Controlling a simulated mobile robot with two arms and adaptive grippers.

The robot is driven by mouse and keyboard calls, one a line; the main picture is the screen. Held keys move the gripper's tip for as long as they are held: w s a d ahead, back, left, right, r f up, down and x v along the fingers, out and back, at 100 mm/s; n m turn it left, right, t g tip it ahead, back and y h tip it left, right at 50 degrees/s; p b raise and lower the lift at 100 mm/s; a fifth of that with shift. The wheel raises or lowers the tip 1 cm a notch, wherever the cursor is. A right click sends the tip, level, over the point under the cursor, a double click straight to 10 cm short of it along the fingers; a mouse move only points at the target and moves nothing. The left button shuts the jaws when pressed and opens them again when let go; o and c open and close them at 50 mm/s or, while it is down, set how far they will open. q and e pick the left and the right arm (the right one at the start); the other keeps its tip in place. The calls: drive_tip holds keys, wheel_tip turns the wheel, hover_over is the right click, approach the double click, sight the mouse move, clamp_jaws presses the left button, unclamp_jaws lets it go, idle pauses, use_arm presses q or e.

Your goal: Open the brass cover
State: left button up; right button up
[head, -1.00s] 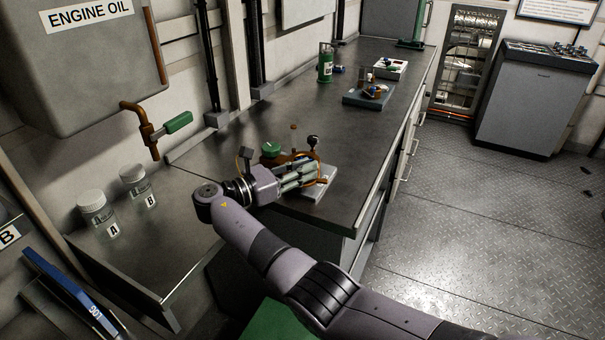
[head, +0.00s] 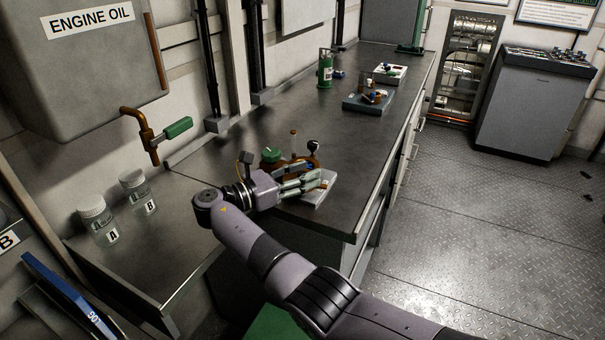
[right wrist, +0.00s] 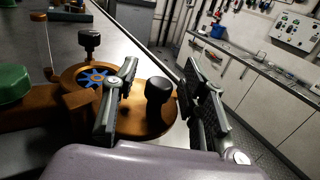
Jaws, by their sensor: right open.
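The brass cover (right wrist: 150,125) is a flat round plate with a black knob (right wrist: 158,90) in the right wrist view. It appears swung aside from the brass housing, where a blue star-shaped wheel (right wrist: 93,77) is exposed. My right gripper (right wrist: 160,70) is open, with one finger on each side of the knob; I cannot tell if either touches it. In the head view my right gripper (head: 318,181) reaches across the unit from the left and hides most of the cover. My left gripper is not in view.
A green cap (head: 271,154) and a second black knob (right wrist: 89,39) belong to the same unit, near the bench's front edge. A blue-grey tray (head: 367,105) and green bottle (head: 325,70) stand farther back. Jars A (head: 97,218) and B (head: 137,190) stand left. Bench between is clear.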

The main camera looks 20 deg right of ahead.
wheel_tip(320, 180, up, 10)
idle(0.5)
